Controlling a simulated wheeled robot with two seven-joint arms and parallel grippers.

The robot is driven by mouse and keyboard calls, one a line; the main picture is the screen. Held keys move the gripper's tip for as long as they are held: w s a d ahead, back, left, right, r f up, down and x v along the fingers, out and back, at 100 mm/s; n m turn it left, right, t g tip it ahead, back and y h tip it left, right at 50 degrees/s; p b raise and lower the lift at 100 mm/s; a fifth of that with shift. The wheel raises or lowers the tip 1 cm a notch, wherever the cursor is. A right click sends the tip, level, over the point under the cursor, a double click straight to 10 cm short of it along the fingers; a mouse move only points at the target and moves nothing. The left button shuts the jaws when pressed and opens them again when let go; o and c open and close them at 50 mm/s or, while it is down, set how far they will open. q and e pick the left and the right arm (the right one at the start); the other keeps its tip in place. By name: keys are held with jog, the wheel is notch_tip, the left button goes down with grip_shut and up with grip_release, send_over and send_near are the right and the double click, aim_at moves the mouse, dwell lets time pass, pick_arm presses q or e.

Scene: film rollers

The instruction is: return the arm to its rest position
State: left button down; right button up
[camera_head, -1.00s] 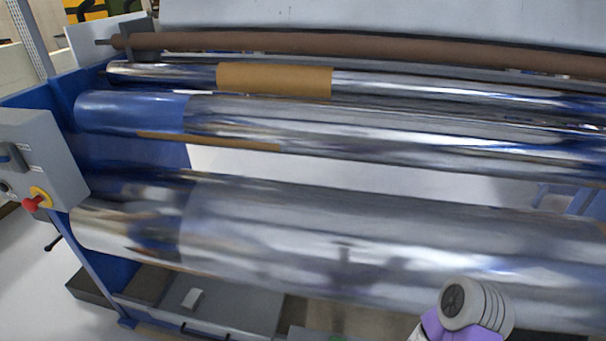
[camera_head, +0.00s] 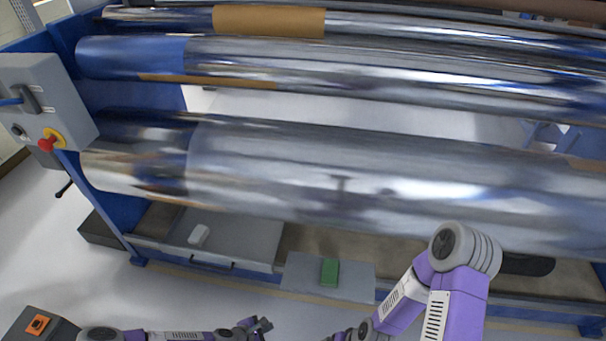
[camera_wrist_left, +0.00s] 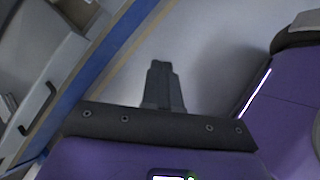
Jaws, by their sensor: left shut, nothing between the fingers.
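My left arm lies low along the bottom left of the head view. Its small dark gripper (camera_head: 262,326) points right, over the floor in front of the machine, apart from it. In the left wrist view the dark fingers (camera_wrist_left: 163,85) are together, with nothing between them. My right arm (camera_head: 440,290), purple and grey, stands bent at the lower right, in front of the large roller. Its forearm slopes down and left to the bottom edge; its gripper is out of the frame.
The film machine has shiny rollers (camera_head: 390,185), a brown band (camera_head: 268,21) and a grey control box (camera_head: 45,105) with a red button (camera_head: 47,144). Below are a grey drawer unit (camera_head: 235,240) and a green block (camera_head: 330,272).

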pick_arm(q)
jog(key=s+d+r+m+g+y+p, duration=0.1)
jog(key=s+r+m+g, duration=0.1)
jog(key=s+r+m, duration=0.3)
jog(key=s+d+r+m+g, duration=0.1)
jog(key=s+r+m+g, duration=0.2)
jog(key=m, duration=1.1)
notch_tip(320, 180, up, 4)
jog(key=shift+s+d+r+y+p, duration=0.15)
jog(key=shift+s+y+p, duration=0.25)
jog(key=shift+s, duration=0.75)
